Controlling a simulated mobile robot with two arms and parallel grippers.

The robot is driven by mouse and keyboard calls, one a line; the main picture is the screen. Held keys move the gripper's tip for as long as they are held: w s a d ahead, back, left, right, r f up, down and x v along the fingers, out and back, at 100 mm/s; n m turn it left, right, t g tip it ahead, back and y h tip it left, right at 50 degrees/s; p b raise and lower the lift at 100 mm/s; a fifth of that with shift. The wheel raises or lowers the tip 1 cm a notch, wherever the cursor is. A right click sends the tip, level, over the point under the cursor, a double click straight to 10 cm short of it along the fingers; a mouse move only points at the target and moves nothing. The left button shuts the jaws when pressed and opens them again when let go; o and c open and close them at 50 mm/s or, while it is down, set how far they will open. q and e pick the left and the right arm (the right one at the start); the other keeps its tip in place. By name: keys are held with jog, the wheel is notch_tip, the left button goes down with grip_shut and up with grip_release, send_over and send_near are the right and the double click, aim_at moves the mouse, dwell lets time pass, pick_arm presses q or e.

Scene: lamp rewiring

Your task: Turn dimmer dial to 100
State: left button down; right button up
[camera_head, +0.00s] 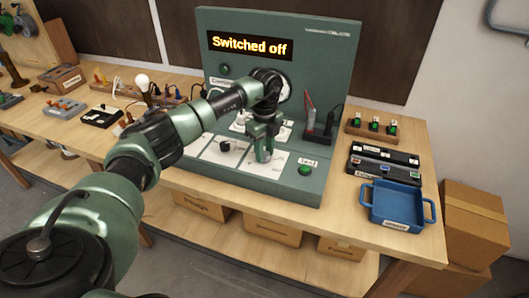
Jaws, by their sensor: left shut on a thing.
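The green station (320,75) stands on the wooden table, and its screen (250,46) reads "Switched off". White plates lie on its sloped lower panel, and a black knob (225,146) shows on one plate. My left gripper (263,158) points down onto the white plate (279,168) to the right of that knob. It is shut on what appears to be the dimmer dial, which its fingers hide. The dial's setting cannot be read. My right gripper is out of view.
A green button (305,170) sits right of my gripper. A black holder (319,132) with a red-tipped tool stands behind it. A blue tray (421,219), black boxes (391,157) and a wooden block with green parts (358,126) are at right. A bulb (142,82) stands left.

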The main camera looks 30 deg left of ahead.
pick_arm(q)
jog(key=m+b, duration=0.1)
jog(key=m, duration=0.2)
jog(key=shift+w+m, duration=0.1)
jog(key=shift+m, duration=0.3)
jog(key=m, duration=0.3)
jog(key=shift+m+b, duration=0.3)
jog(key=shift+b, duration=0.1)
jog(key=m+b, duration=0.1)
jog(key=m, duration=0.5)
jog(key=m+b, duration=0.1)
jog(key=m, duration=0.6)
jog(key=shift+d+m+b, duration=0.1)
jog(key=shift+m+b, duration=0.2)
jog(key=m, duration=0.6)
jog(key=shift+b, duration=0.4)
jog(key=m, duration=0.5)
jog(key=shift+r, duration=0.1)
jog(key=m+b, duration=0.1)
jog(key=m, duration=0.8)
jog(key=shift+m, duration=1.8)
